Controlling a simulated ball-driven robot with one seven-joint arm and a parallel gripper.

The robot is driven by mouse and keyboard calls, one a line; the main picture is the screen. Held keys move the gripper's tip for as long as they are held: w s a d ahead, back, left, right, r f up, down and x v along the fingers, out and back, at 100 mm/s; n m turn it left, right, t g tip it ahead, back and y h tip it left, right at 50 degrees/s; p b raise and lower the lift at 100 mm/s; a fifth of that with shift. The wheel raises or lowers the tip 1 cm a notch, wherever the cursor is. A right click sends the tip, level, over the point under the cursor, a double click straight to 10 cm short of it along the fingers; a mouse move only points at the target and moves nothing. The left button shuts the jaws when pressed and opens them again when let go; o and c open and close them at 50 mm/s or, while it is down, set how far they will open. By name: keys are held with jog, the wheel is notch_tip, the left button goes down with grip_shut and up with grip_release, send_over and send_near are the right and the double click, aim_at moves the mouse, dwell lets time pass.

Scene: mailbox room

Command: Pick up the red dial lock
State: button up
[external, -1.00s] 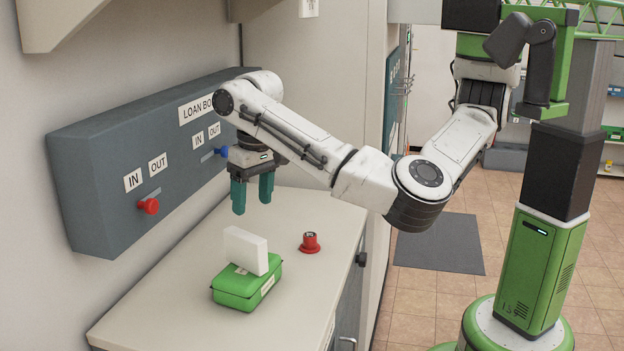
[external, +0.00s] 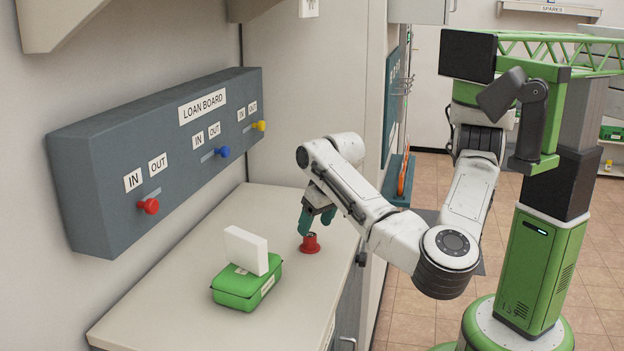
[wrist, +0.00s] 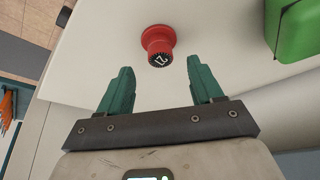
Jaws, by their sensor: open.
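The red dial lock (external: 310,244) stands on the light countertop (external: 190,290), near its right side. It has a wide red base and a dark dial top with a white mark, seen in the wrist view (wrist: 158,46). My gripper (external: 318,222) is just above and beside the lock in the external view, its teal fingers pointing down. In the wrist view my gripper (wrist: 160,84) is open and empty. The lock shows ahead of the gap between the fingertips, apart from both.
A green case (external: 247,286) with a white box (external: 246,250) on it stands to the left of the lock. The grey loan board (external: 110,170) with red, blue and yellow knobs hangs on the wall behind. Countertop around the lock is clear.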

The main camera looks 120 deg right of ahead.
aim_at(310, 234)
jog(key=shift+x, duration=2.7)
jog(key=c, duration=0.8)
jog(key=shift+r, duration=0.1)
